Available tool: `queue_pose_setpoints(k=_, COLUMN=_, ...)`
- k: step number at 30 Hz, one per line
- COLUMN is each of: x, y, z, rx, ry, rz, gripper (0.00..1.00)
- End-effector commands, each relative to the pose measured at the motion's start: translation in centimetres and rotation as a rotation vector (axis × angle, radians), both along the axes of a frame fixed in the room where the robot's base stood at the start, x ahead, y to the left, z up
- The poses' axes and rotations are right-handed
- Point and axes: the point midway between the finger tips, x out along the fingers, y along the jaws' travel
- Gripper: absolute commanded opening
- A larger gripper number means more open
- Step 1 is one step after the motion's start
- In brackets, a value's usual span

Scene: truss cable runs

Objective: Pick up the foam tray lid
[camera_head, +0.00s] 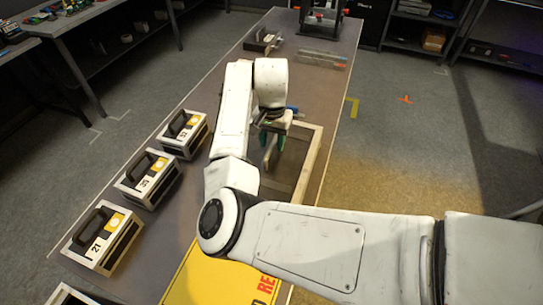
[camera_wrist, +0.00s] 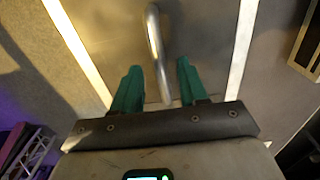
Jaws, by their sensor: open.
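A flat grey-brown panel, which looks like the foam tray lid (camera_wrist: 205,30), lies inside a pale frame (camera_wrist: 247,45) in the wrist view. A curved metal handle (camera_wrist: 154,40) rises from it. My gripper (camera_wrist: 159,66) has two green fingers spread apart, one on each side of the handle's near end, with gaps showing. In the head view the gripper (camera_head: 269,152) hangs over the left part of the pale wooden frame (camera_head: 312,160). The darker panel (camera_head: 290,158) shows inside that frame, partly hidden by my arm. I cannot tell the fingers' exact height above it.
Several numbered cases with black handles, such as one marked 21 (camera_head: 102,238), line the table's left side. A yellow sign with red letters (camera_head: 215,280) lies at the near end. Grey bars (camera_head: 320,60) and a black stand (camera_head: 322,18) are at the far end.

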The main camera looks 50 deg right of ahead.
Motion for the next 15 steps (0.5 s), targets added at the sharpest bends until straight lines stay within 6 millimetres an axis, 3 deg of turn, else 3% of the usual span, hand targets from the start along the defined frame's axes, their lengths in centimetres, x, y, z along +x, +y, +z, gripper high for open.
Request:
queue_pose_setpoints(k=6, x=0.1, y=0.2, z=-2.5, rx=0.0, ry=0.0, rz=0.0, gripper=0.43)
queue_pose_setpoints(k=15, x=0.1, y=0.2, z=-2.8, rx=-0.001, ry=0.0, rz=0.0, gripper=0.41)
